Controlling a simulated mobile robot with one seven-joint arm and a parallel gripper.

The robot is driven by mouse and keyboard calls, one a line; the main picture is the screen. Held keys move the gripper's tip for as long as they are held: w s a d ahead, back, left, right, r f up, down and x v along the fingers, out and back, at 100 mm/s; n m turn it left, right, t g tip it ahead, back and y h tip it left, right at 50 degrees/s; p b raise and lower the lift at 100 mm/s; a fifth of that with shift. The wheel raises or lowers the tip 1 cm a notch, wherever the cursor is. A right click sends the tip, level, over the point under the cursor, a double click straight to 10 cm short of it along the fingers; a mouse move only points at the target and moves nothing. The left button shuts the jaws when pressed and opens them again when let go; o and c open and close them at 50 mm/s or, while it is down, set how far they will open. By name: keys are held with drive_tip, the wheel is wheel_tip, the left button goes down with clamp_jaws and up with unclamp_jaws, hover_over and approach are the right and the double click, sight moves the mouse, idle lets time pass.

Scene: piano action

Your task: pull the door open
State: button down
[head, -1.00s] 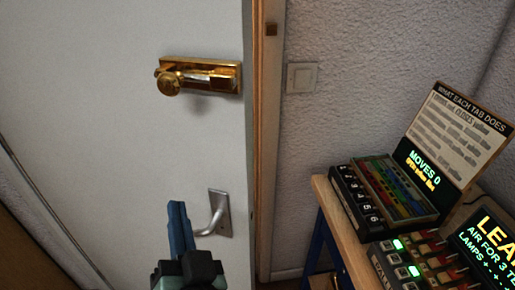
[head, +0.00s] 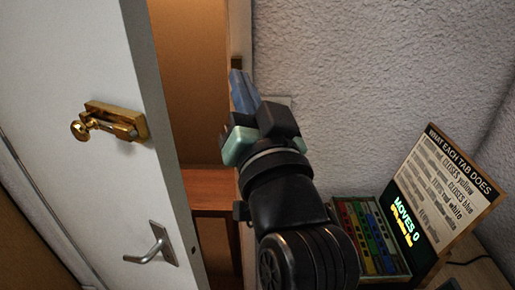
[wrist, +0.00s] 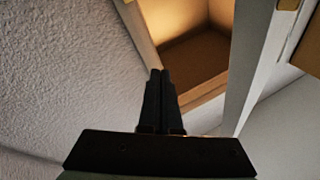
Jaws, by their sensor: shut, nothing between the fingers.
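The white door (head: 85,75) stands ajar at the left of the head view, its free edge apart from the frame. It carries a brass latch with a round knob (head: 117,121) and, lower down, a silver lever handle (head: 152,247). My gripper (head: 241,90) is shut and empty, with its blue fingers in front of the door frame and wall, right of the door's edge. It touches neither handle. In the wrist view my gripper (wrist: 161,72) points toward the opening, and the door's edge (wrist: 252,62) is to its right.
A warm-lit space with a wooden surface (head: 208,193) shows through the gap. The textured wall (head: 345,80) is close at the right. At the lower right stand a box of coloured tabs (head: 368,235) and a sign board (head: 443,195). My arm hides part of the frame.

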wheel_tip(320, 180, down, 18)
drive_tip(key=s+m+g+y+p, duration=0.1)
drive_tip(key=m+g+y+p, duration=0.5)
drive_tip(key=m+g+y, duration=0.1)
drive_tip(key=w+a+p, duration=0.3)
drive_tip(key=a+p, duration=0.2)
drive_tip(key=a, duration=0.4)
drive_tip(key=shift+w+a+f, duration=0.2)
drive_tip(key=shift+w+a, duration=0.05)
